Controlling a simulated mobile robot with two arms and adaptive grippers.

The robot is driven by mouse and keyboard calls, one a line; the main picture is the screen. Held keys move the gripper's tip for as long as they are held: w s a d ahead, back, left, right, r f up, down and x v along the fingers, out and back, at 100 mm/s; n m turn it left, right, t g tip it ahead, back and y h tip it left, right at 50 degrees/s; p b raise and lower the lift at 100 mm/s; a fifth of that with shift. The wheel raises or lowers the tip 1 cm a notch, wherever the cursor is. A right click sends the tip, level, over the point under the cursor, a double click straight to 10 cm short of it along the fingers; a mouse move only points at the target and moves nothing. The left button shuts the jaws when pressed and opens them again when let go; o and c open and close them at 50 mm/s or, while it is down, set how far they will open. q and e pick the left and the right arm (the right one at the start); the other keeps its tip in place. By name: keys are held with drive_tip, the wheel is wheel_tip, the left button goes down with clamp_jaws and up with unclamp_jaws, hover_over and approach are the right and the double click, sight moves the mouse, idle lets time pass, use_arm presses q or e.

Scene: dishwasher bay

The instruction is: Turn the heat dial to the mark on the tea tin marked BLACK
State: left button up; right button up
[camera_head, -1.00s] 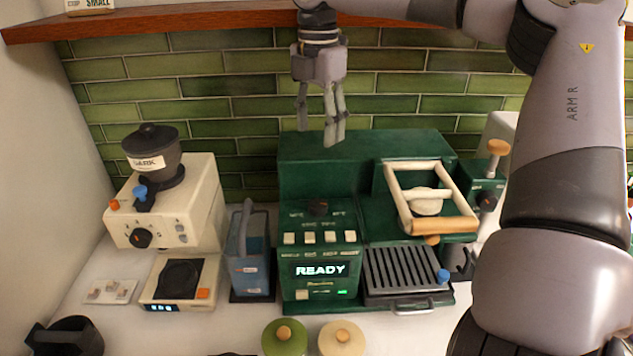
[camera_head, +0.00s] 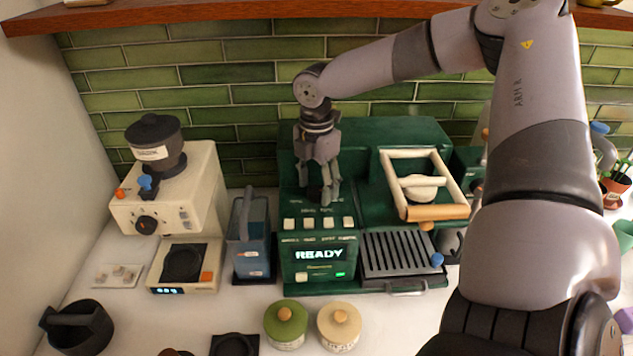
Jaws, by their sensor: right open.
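The green machine (camera_head: 318,272) stands against the tiled wall with READY lit on its front. A small black dial on its upper panel, between printed marks, is now mostly hidden by my right gripper (camera_head: 325,197). That gripper points down over the dial with its jaws open; whether it touches the dial I cannot tell. A green tin (camera_head: 286,328) and a cream tin (camera_head: 339,330) with wooden knobs stand in front. Their labels are too small to read, so I cannot tell which is marked BLACK. My left gripper is not in view.
A cream grinder (camera_head: 205,190) with its own black dial (camera_head: 146,225) stands at left. A blue container (camera_head: 250,240) is beside the machine. A wooden-handled frame (camera_head: 437,213) and drip tray (camera_head: 400,254) are right of the panel. A wooden shelf (camera_head: 200,14) runs above.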

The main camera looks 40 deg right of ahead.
drive_tip(key=shift+f, duration=0.35)
drive_tip(key=shift+c, duration=0.5)
drive_tip(key=c, duration=1.1)
